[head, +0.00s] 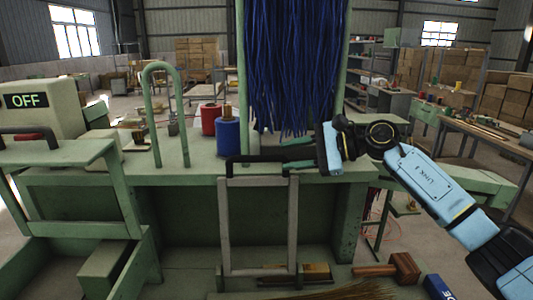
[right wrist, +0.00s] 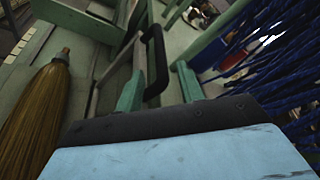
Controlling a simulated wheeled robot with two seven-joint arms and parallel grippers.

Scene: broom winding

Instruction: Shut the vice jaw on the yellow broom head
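The straw-coloured broom head shows at the bottom edge of the head view (head: 362,290) and at the left of the right wrist view (right wrist: 38,105). A black bar handle (head: 258,158) tops an upright grey-green frame (head: 292,225) at the bench front, which looks like the vice jaw's lever. My right gripper (head: 298,155) is at the handle's right end. In the right wrist view its two green fingers (right wrist: 160,88) are apart, with the handle (right wrist: 156,60) between or just beyond them; contact cannot be told. How the jaw sits against the broom is hidden. My left gripper is out of view.
Blue strands (head: 295,65) hang behind my right gripper. Red (head: 210,118) and blue (head: 228,135) spools stand on the green bench (head: 190,172). A wooden mallet (head: 402,267) lies low at the right. A green hoop (head: 184,120) and an OFF box (head: 35,105) are left.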

